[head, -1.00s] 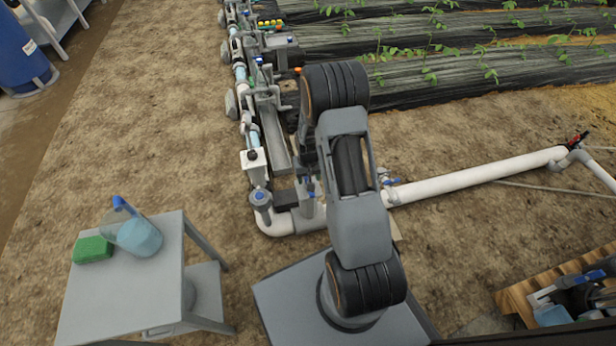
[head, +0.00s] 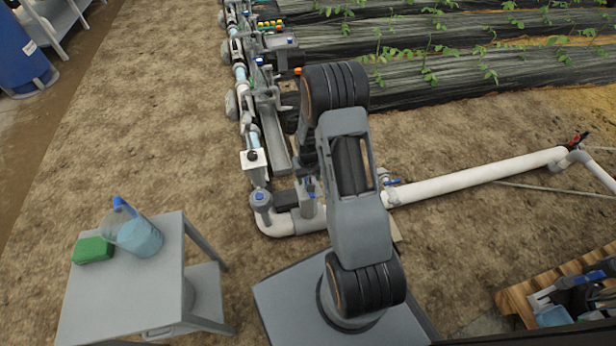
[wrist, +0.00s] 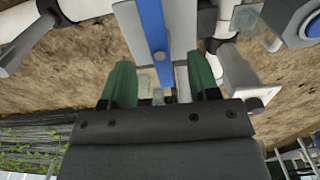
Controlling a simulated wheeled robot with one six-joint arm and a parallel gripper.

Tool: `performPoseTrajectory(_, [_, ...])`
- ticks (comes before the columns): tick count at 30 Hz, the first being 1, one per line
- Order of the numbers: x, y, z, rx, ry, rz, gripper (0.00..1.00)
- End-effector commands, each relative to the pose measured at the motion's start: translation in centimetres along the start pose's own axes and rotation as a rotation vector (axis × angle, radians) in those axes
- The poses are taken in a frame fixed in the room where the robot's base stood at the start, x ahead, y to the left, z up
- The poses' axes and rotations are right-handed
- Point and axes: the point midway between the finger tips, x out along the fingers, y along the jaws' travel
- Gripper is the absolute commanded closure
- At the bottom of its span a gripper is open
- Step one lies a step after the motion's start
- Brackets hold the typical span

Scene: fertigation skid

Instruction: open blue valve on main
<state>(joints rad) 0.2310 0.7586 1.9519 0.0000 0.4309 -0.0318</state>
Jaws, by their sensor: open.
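A blue valve lever (wrist: 152,28) shows in the wrist view, running down from the top edge on a grey and white fitting. My gripper (wrist: 162,85) has green fingers set apart, one on each side of the lever's line. The lever's lower end lies in or just beyond the gap; I cannot tell its depth, and nothing is held. In the head view the white main pipe (head: 470,180) runs right, with a blue handle (head: 392,182) beside my arm.
A grey side table (head: 125,290) holds a green sponge (head: 93,250) and a clear jug (head: 138,236) at left. The skid's pipework and fittings (head: 262,110) run away behind my arm. A wooden pallet (head: 515,300) stands at lower right. Bare soil lies between.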

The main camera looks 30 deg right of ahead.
Motion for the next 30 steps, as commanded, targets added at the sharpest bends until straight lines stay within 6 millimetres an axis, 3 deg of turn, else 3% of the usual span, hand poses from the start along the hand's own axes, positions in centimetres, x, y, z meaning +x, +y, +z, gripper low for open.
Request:
performPoseTrajectory(8, [1.0, 0.0, 0.0, 0.001, -0.001, 0.0, 0.45])
performPoseTrajectory(21, [4.5, 0.0, 0.0, 0.001, 0.0, 0.0, 0.45])
performPoseTrajectory(30, [4.5, 0.0, 0.0, 0.001, 0.0, 0.0, 0.45])
